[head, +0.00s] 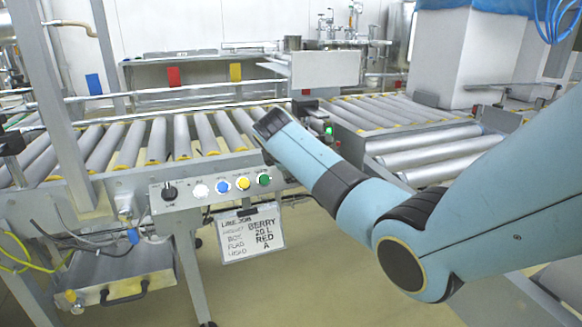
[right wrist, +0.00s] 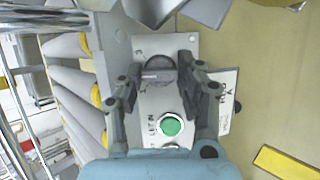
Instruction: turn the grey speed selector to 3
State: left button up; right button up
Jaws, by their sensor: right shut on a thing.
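The grey speed selector (right wrist: 158,70) is a round knob with a pale pointer line, on a light panel plate in the right wrist view. Its line points toward the left of that picture; the marks around it are too small to read surely. My right gripper (right wrist: 161,84) has its two dark fingers on either side of the knob and is shut on it. In the head view my right arm hides this selector and the gripper. My left gripper is not in view.
A green button (right wrist: 170,125) sits close below the knob. The control panel (head: 216,206) also carries a black knob (head: 169,191) and several coloured buttons. A job card (head: 250,236) hangs beneath. Roller conveyors (head: 205,132) lie behind the panel.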

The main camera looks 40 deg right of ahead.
jog(key=m+p, duration=0.1)
jog(key=m+g+p, duration=0.1)
jog(key=p, duration=0.1)
jog(key=shift+w+r+m+y, duration=0.1)
jog(key=shift+r+m+y, duration=0.2)
jog(key=shift+r+m, duration=0.1)
jog(key=shift+f+m+p, duration=0.1)
jog(key=shift+m+p, duration=0.3)
jog(key=shift+p, duration=0.05)
jog(key=shift+m+g+y+p, duration=0.45)
jog(key=shift+m+p, duration=0.25)
jog(key=shift+m, duration=0.4)
pick_arm(q)
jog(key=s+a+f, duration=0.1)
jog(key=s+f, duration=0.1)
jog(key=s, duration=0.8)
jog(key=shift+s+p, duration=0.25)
jog(key=shift+p, duration=0.2)
pick_arm(e)
jog(key=shift+d+f+m+g+y, duration=0.1)
jog(key=shift+m+g+y, duration=0.1)
jog(key=shift+m, duration=0.35)
jog(key=shift+f+m+g+y, duration=0.1)
jog(key=shift+m+y, duration=0.05)
jog(key=shift+m, duration=0.4)
jog(key=o, duration=0.9)
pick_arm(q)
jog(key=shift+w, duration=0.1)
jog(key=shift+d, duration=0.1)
